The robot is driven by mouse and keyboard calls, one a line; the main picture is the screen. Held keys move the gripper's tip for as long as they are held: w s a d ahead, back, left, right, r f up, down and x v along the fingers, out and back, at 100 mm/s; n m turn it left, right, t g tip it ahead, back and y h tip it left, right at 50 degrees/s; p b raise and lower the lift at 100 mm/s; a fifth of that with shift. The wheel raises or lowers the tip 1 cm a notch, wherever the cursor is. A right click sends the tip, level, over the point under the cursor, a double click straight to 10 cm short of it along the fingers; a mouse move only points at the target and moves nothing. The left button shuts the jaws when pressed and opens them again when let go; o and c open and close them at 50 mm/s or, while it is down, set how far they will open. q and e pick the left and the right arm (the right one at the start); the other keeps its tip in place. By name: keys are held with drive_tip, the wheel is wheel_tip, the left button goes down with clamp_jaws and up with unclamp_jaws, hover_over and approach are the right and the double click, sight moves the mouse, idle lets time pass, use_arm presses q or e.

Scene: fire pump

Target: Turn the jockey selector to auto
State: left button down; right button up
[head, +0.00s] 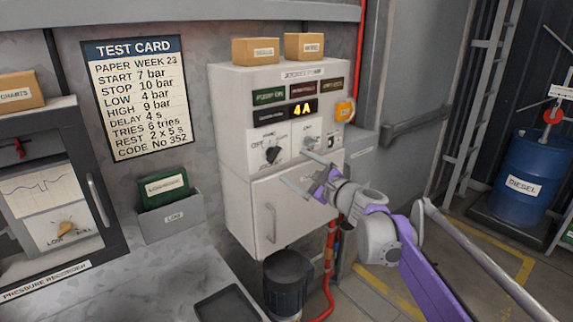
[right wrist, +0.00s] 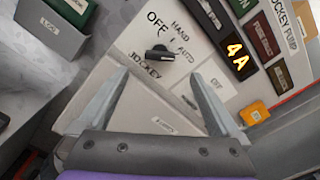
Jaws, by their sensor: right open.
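The jockey selector (head: 273,154) is a black knob on the white front of the jockey pump cabinet (head: 238,110). In the right wrist view the knob (right wrist: 160,54) sits among the labels OFF, HAND and AUTO, with JOCKEY printed below. I cannot tell for sure which label it points to. My right gripper (head: 305,171) is open and empty in front of the cabinet, right of and below the knob. In the right wrist view its fingertips (right wrist: 157,76) lie apart, with the knob just beyond the gap between them, seemingly untouched. My left gripper is not in view.
The cabinet display (head: 302,109) reads 4A. An orange button (head: 344,110) is on the cabinet's right side. Another small control (head: 309,142) sits right of the selector. The lower door has a handle (head: 270,222). A test card (head: 135,98) hangs on the wall at left.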

drive_tip(key=shift+v, duration=1.3)
drive_tip(key=s+f+n+g+h, duration=0.2)
drive_tip(key=s+f+n+g, duration=0.1)
drive_tip(key=s+f+n, duration=0.65)
drive_tip(key=s+f+n+g+h, duration=0.3)
drive_tip(key=s+f, duration=0.4)
drive_tip(key=s, duration=0.6)
drive_tip(key=s+d+f+n+g+h, duration=0.1)
drive_tip(key=s+d+f+n+h, duration=0.1)
drive_tip(key=s+d+f+n, duration=0.2)
drive_tip(key=s+d+f+n+g+h, duration=0.2)
drive_tip(key=s+d+f, duration=0.4)
drive_tip(key=s+f, duration=0.4)
drive_tip(key=shift+s+d+n+h, duration=0.35)
drive_tip(key=shift+s+n+h, duration=0.45)
drive_tip(key=shift+s+n, duration=0.35)
drive_tip(key=shift+f, duration=0.15)
